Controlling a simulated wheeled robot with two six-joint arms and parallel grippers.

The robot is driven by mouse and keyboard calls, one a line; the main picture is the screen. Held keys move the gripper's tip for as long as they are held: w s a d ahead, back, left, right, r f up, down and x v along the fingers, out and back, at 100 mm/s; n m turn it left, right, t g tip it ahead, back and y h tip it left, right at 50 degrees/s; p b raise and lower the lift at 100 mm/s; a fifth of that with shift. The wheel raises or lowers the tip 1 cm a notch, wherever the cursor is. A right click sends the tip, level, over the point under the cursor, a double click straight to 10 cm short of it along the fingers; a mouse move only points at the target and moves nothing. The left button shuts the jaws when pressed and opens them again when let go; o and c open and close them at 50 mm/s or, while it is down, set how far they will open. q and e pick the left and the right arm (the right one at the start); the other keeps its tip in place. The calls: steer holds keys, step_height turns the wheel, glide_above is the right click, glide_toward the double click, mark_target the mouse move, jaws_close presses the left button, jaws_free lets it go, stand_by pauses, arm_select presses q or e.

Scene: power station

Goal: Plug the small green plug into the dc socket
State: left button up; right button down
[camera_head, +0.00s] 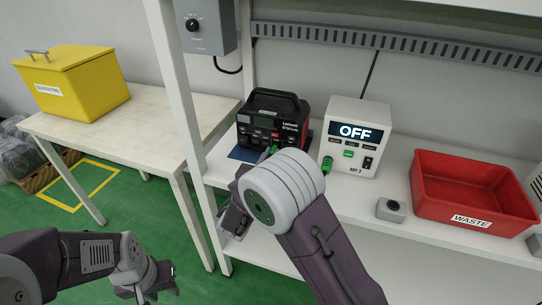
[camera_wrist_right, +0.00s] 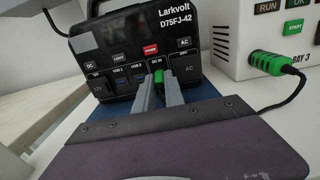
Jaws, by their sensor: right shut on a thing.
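The black power station (camera_head: 270,118) stands upright on a blue mat on the shelf. In the right wrist view its front panel (camera_wrist_right: 118,62) faces me, with a "DC IN" label near the middle. My right gripper (camera_wrist_right: 158,85) is shut on the small green plug (camera_wrist_right: 158,77), right at the panel under that label. The fingers hide its sides, so I cannot tell how deep it sits in the socket. In the head view my right arm hides most of that gripper; a bit of green (camera_head: 274,149) shows there. My left gripper (camera_head: 158,284) hangs low at the bottom left, away from the shelf; its fingers are unclear.
A white "BAY 3" box (camera_head: 352,130) reading "OFF" stands right of the power station. A larger green connector (camera_wrist_right: 275,64) with a black cable is at its front. A red waste bin (camera_head: 472,190) and a small grey button box (camera_head: 391,209) are further right. A yellow container (camera_head: 72,85) stands left.

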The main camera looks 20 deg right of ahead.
steer(key=shift+w+d, duration=0.1)
steer(key=shift+w, duration=0.05)
steer(key=c, duration=1.3)
jaws_free()
steer(key=shift+c, duration=0.2)
steer(key=p+v, duration=0.2)
steer(key=v, duration=0.6)
steer(key=shift+s+a, duration=0.2)
steer(key=shift+a, duration=0.05)
steer(key=shift+s+a, duration=0.1)
steer(key=shift+s, duration=0.1)
